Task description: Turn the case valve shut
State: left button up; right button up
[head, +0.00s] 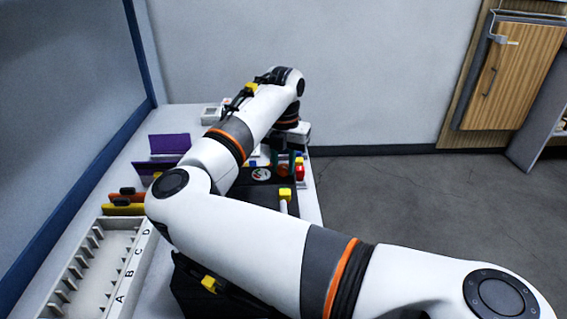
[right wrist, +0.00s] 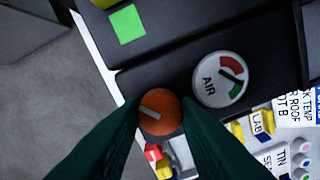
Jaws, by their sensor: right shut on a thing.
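The case valve is a round orange knob (right wrist: 157,104) with a white mark, which lies at a slant in the right wrist view. The needle points near where red and green meet. My right gripper (right wrist: 161,117) has its dark green fingers shut on the knob, one on each side. In the head view the right gripper (head: 284,163) is over the case, with the gauge (head: 261,174) to its left. My left gripper is not in view.
A white tray (head: 66,309) with slots lettered A to D stands at the left front. A purple holder (head: 169,143) and yellow and red pieces lie behind it. Small labelled parts (right wrist: 262,122) lie near the gauge. Open floor is on the right.

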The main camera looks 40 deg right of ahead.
aim_at(283, 166)
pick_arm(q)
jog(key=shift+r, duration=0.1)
pick_arm(e)
jog(key=shift+r, duration=0.1)
jog(key=o, duration=1)
jog(key=shift+c, duration=0.2)
jog(key=shift+r, duration=0.35)
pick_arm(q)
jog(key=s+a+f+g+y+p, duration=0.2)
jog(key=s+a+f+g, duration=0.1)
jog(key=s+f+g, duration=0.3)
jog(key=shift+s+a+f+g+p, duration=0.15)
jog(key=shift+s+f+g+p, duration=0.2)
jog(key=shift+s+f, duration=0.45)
pick_arm(e)
notch_tip(283, 166, up, 11)
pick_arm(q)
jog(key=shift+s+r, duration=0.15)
pick_arm(e)
jog(key=shift+r, duration=0.2)
